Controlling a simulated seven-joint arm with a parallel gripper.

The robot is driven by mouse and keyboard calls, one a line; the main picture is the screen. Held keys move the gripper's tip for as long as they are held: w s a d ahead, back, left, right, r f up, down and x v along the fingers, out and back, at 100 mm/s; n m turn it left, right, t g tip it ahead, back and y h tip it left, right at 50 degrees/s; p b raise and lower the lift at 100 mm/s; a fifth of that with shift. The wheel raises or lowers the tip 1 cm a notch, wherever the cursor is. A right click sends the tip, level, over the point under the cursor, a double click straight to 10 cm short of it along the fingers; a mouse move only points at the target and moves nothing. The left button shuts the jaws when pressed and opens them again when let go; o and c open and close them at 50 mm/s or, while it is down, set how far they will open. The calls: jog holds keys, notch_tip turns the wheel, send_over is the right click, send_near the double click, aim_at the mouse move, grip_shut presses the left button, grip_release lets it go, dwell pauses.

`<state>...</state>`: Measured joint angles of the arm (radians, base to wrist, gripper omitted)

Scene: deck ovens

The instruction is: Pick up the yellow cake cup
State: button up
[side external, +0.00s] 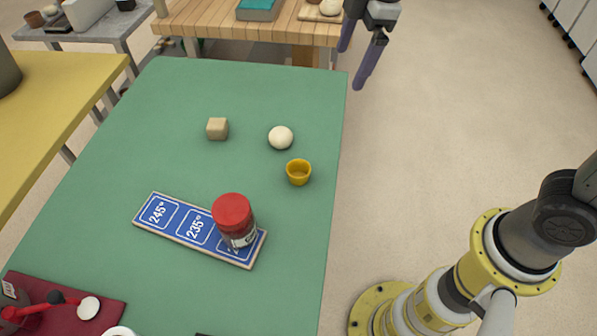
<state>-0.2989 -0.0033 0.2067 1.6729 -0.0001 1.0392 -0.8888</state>
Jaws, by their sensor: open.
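The yellow cake cup (298,173) stands upright on the green table (180,90), near its right edge. It looks empty and nothing touches it. My gripper (362,68) is at the top of the side external view, beyond the table's far right corner. Its two dark fingers point down and are apart, with nothing between them. It is well away from the cup.
A white ball (281,137) lies just behind the cup, and a beige cube (217,128) lies farther left. A red-lidded jar (235,220) stands on a blue numbered board (158,212) in front. A dark red mat (95,287) is at the near left.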

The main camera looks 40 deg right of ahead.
jog(key=n+g, duration=0.2)
send_over(298, 169)
jog(key=d, duration=0.2)
notch_tip(298, 169, down, 9)
jog(key=shift+h, duration=0.4)
jog(key=f, duration=0.3)
jog(key=s+a+f, duration=0.1)
jog(key=f, duration=0.2)
jog(key=a+f, duration=0.1)
jog(key=f, duration=0.3)
jog(key=shift+s+a, duration=0.1)
jog(key=shift+s, duration=0.2)
jog(key=shift+a+f, duration=0.2)
jog(key=shift+f, duration=1.35)
jog(key=shift+a+f, duration=0.2)
jog(key=shift+f, duration=1.3)
jog(key=c, duration=1.4)
